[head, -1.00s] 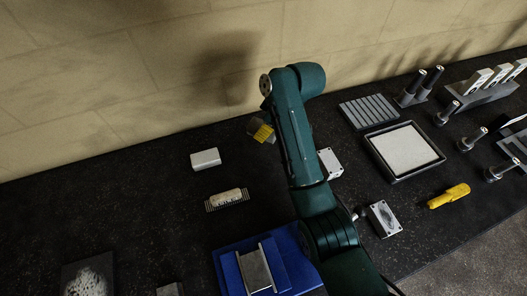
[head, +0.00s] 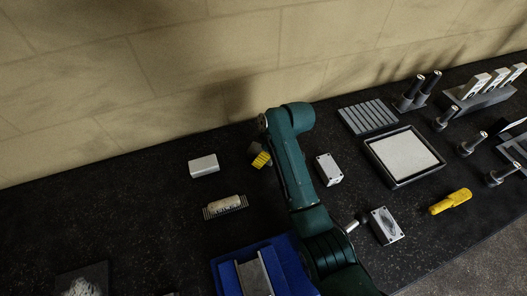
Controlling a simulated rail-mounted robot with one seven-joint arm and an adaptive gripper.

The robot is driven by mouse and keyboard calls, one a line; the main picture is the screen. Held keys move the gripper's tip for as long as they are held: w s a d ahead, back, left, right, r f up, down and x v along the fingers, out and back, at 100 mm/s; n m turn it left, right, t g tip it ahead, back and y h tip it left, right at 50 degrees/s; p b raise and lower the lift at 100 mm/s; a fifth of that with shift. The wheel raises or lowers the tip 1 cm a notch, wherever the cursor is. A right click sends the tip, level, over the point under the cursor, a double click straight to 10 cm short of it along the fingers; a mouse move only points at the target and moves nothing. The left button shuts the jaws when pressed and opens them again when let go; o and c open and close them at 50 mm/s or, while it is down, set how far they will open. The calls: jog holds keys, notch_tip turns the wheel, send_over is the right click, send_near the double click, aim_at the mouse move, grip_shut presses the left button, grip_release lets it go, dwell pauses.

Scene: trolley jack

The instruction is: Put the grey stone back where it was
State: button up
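My gripper (head: 260,157) shows only as a small dark and yellow part to the left of my arm's raised elbow. It is too small to tell whether it is open or shut, or whether the yellow part is something held. A plain light grey block (head: 204,165) lies on the dark bench left of it and apart from it; it may be the grey stone, but I cannot be sure. A pale beige, marked block (head: 226,203) rests on a dark ribbed rack (head: 241,206) just below that block.
A blue tray (head: 222,277) with a metal block stands at the front. Right of my arm are a small light block (head: 328,169), a plate with a dark patch (head: 386,226), a framed pale slab (head: 440,167), a grooved plate (head: 367,116) and a yellow-handled tool (head: 450,201). A wall closes the back.

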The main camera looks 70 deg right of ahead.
jog(key=shift+r, duration=0.1)
jog(key=p+v, duration=0.2)
jog(key=v, duration=1)
jog(key=w+a+r+t+h, duration=0.3)
jog(key=w+a+r+t, duration=0.4)
jog(key=w+a+r, duration=0.9)
jog(key=s+a+r+t+y, duration=0.1)
jog(key=s+a+r+t, duration=0.1)
jog(key=a+r+t, duration=0.3)
jog(key=s+a+r+t+y, duration=0.2)
jog(key=a+r+t, duration=0.3)
jog(key=a+r, duration=0.8)
jog(key=shift+s+a+t, duration=0.3)
jog(key=shift+s+a, duration=0.25)
jog(key=shift+a, duration=0.4)
